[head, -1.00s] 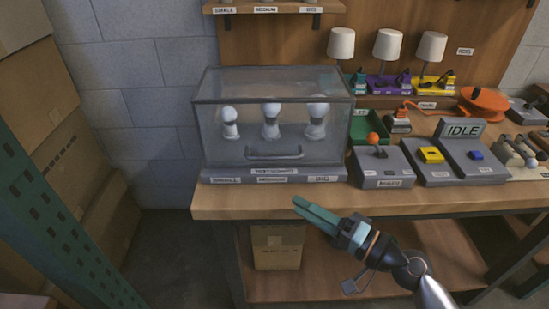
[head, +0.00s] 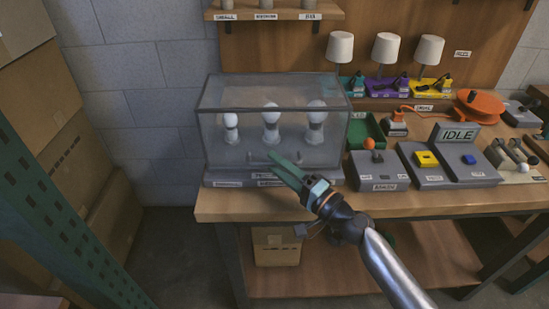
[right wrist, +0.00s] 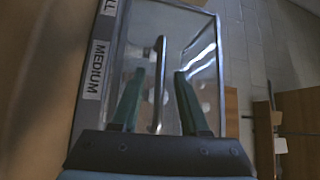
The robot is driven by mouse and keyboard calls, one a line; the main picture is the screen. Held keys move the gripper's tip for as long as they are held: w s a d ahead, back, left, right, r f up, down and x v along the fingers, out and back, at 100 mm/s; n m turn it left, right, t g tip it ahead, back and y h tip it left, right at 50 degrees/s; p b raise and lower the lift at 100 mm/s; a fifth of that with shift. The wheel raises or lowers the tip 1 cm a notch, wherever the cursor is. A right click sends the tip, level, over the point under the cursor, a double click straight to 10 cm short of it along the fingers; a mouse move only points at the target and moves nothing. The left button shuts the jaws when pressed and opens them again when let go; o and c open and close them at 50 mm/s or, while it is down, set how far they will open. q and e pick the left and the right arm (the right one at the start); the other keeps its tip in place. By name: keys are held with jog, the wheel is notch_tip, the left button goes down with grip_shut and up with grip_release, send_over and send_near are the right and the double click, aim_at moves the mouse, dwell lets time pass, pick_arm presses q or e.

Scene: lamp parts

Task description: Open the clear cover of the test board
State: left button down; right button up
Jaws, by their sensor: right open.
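The clear cover (head: 230,93) is a shut glassy box over the test board (head: 222,178), with several white bulbs (head: 271,118) standing inside. In the right wrist view the handle (right wrist: 160,85) runs between my two green fingers. My right gripper (head: 275,160) is open at the front of the cover. In the right wrist view the right gripper (right wrist: 157,85) has a finger on either side of the handle, with gaps to both. My left gripper is not in view.
Right of the board stand a control box with a red-orange knob (head: 369,143), an IDLE panel (head: 457,135), a green tray (head: 373,127) and an orange reel (head: 482,103). Three lamps with white shades (head: 386,48) stand behind. A shelf (head: 290,15) hangs above the cover.

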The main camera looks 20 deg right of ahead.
jog(key=shift+w+a+r, duration=0.1)
jog(key=shift+w+a, duration=0.25)
jog(key=shift+w, duration=0.2)
grip_shut()
dwell(1.1)
